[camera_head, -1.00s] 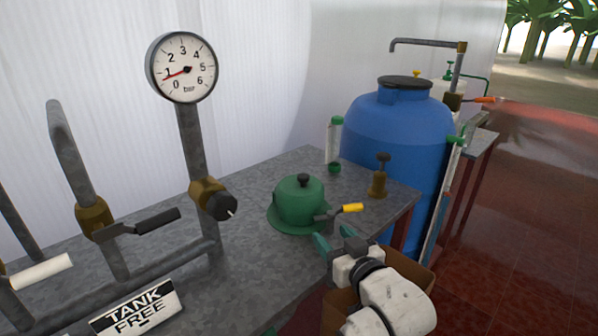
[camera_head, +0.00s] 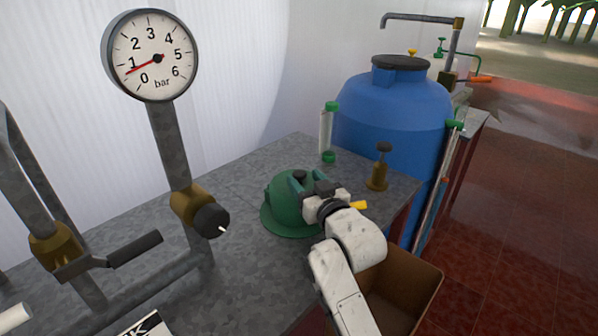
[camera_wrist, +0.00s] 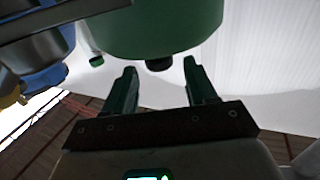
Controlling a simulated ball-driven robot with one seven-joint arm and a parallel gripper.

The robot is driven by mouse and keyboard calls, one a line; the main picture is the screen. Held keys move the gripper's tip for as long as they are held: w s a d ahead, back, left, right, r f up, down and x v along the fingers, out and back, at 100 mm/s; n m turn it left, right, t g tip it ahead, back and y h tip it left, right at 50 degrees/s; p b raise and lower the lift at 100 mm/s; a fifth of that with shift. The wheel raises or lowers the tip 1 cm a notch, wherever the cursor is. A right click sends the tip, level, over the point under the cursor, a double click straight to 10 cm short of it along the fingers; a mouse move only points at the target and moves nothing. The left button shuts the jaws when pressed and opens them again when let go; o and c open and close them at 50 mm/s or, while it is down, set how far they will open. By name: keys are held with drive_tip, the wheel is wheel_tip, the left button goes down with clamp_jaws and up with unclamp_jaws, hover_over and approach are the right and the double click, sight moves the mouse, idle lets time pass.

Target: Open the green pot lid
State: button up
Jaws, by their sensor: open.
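The green pot (camera_head: 281,205) stands on the grey metal table, on a wider green base, with a dark knob (camera_head: 299,175) on top of its lid. My gripper (camera_head: 296,181) is at the top right of the pot, close to the knob. In the wrist view the pot (camera_wrist: 150,25) fills the top of the picture, and the dark knob (camera_wrist: 159,64) lies ahead of and between the two green fingers (camera_wrist: 158,85). The fingers are apart with nothing between them. My arm hides part of the pot's right side and most of the yellow-tipped handle (camera_head: 360,205).
A brass fitting (camera_head: 377,172) and a clear tube with green caps (camera_head: 327,135) stand on the table behind. A blue tank (camera_head: 390,115) is beyond, and a cardboard box (camera_head: 415,290) is below. Pipework with a pressure gauge (camera_head: 152,55) is at left.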

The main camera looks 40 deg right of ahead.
sight(302, 177)
drive_tip(key=shift+x, duration=2)
clamp_jaws()
